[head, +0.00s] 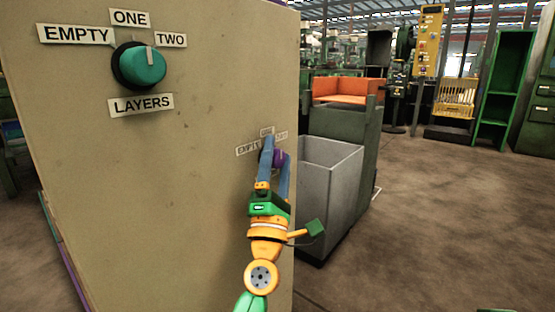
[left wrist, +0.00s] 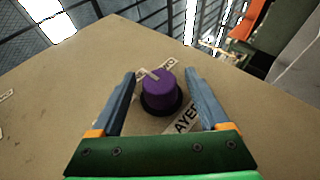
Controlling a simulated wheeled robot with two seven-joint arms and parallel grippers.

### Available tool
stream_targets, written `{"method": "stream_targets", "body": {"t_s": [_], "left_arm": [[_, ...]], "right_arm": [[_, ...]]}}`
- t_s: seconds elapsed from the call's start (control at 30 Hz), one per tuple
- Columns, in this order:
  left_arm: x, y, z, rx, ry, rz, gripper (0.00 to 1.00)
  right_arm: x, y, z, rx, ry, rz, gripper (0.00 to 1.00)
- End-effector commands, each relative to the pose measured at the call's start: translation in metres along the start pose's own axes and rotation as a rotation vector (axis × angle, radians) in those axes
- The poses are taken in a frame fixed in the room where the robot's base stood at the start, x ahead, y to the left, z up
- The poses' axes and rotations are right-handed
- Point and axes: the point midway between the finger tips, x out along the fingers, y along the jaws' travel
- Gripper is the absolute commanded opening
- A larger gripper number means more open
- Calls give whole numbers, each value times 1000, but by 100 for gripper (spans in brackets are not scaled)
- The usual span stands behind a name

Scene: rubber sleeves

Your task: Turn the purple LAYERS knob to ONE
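The purple knob (head: 279,157) sits low on the tan panel (head: 160,190), near its right edge, with small labels above it. In the left wrist view the knob (left wrist: 160,92) stands on a dark base, and its pale pointer line slants to the upper left. The labels around it are partly hidden, so I cannot tell which one the pointer meets. A partly covered LAYERS label (left wrist: 182,123) lies at its lower right. My left gripper (head: 275,150) is open, with one blue-grey finger on each side of the knob and visible gaps. My right gripper is not in view.
A larger teal knob (head: 142,65) with EMPTY, ONE, TWO and LAYERS labels is at the panel's upper left. A grey bin (head: 330,185) stands right behind the panel's edge. Orange open box (head: 347,90) is beyond. The floor at right is clear.

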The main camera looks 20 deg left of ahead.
Motion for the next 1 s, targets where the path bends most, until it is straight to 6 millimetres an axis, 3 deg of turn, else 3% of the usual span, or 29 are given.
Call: {"method": "stream_targets", "body": {"t_s": [0.17, 0.5, 0.97, 1.0], "left_arm": [[-4, 0, 0, 1, 0, -1, 79], [-67, -1, 0, 1, 0, -2, 79], [-71, 0, 1, 4, -3, -2, 79], [-70, 0, 3, 22, -15, -14, 79]], "right_arm": [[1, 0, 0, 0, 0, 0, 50], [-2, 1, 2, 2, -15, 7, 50], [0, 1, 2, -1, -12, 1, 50], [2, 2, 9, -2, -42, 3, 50]]}}
